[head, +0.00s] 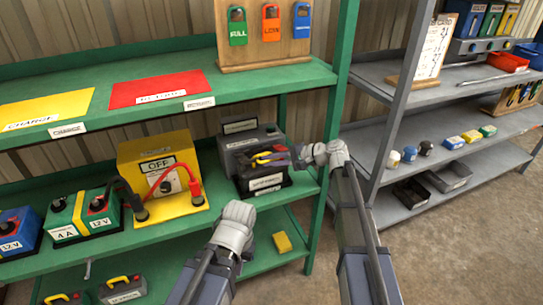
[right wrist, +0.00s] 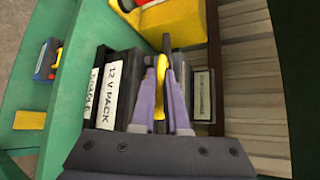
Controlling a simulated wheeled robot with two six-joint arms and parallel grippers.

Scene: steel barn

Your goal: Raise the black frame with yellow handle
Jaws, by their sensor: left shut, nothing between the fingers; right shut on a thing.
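The black frame (head: 248,188) with its yellow handle (head: 264,158) stands upright near the right end of the middle green shelf, in front of a dark grey box (head: 240,143). I cannot tell whether its base touches the shelf. My right gripper (head: 282,157) is shut on the yellow handle. In the right wrist view, the fingers (right wrist: 162,85) close around the handle (right wrist: 159,105), beside labels reading "12 V PACK" on the black frame (right wrist: 126,70). My left gripper (head: 236,212) is low in front of the shelf, shut and empty; its fingertips are hidden behind its wrist.
A yellow switch box (head: 150,150) marked OFF with a red cable stands left of the frame. A green shelf board (head: 270,82) runs above, and a green post (head: 336,100) stands close right. A small yellow block (head: 282,243) lies on the bottom shelf.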

